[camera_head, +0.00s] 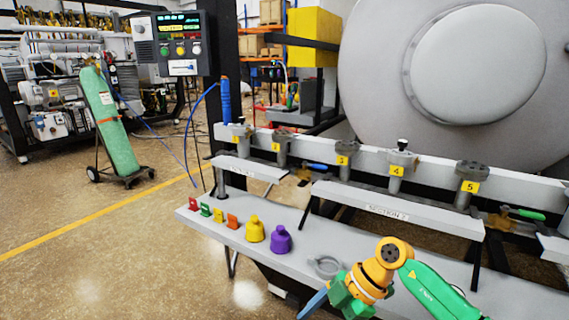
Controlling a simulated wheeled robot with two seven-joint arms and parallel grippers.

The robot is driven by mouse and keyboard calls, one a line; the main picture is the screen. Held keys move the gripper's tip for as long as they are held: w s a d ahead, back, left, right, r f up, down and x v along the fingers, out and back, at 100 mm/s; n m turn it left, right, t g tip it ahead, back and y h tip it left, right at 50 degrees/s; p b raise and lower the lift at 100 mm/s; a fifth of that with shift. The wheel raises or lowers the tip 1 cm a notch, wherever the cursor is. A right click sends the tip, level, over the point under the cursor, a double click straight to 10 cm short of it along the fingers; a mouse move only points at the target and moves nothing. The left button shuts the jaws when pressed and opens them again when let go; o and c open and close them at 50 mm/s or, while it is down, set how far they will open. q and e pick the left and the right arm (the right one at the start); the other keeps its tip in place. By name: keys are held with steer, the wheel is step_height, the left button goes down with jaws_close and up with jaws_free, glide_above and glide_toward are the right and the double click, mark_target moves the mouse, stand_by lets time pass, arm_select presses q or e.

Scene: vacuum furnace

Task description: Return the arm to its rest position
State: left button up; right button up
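My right arm (430,290) comes in from the bottom right, green with an orange wrist joint. It bends over the front of the grey shelf (300,262). A blue part at its end, which seems to be my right gripper (313,303), points down and left and is cut by the bottom edge. I cannot tell whether it is open or shut, and no held thing shows. My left arm and gripper are not in view.
Behind are numbered valves (397,170), a section plate (395,209) and the furnace (480,65). Open floor (110,265) lies left.

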steer(key=w+a+f+m+t+y, duration=0.2)
steer(key=a+t+y, duration=0.1)
steer(key=a+y, duration=0.4)
steer(key=w+d+f+m+t, duration=0.2)
steer(key=w+f+m+t, duration=0.1)
steer(key=f+m+t, duration=0.25)
steer(key=s+d+f+m+t+h, duration=0.1)
steer(key=s+d+f+m+h, duration=0.25)
steer(key=f, duration=0.35)
steer(key=s+d+f+m+t+h, duration=0.1)
steer(key=s+d+f+m+h, duration=0.15)
steer(key=d+f, duration=0.35)
steer(key=s+d+f+m+t+h, duration=0.2)
steer(key=d+f+m+h, duration=0.15)
steer(key=f, duration=0.45)
steer(key=s+d+f+m+g+h, duration=0.1)
steer(key=s+d+f+g+h, duration=0.2)
steer(key=s, duration=0.7)
steer(key=s+f+g, duration=0.4)
steer(key=s+f, duration=0.2)
steer(key=s, duration=0.5)
steer(key=s+d+f+m+g+h, duration=0.1)
steer(key=s+d+f+g+h, duration=0.2)
steer(key=s, duration=0.7)
step_height(320, 180, up, 16)
steer(key=y+p, duration=0.1)
steer(key=p, duration=1.5)
steer(key=shift+a+p, duration=0.4)
steer(key=shift+a, duration=0.05)
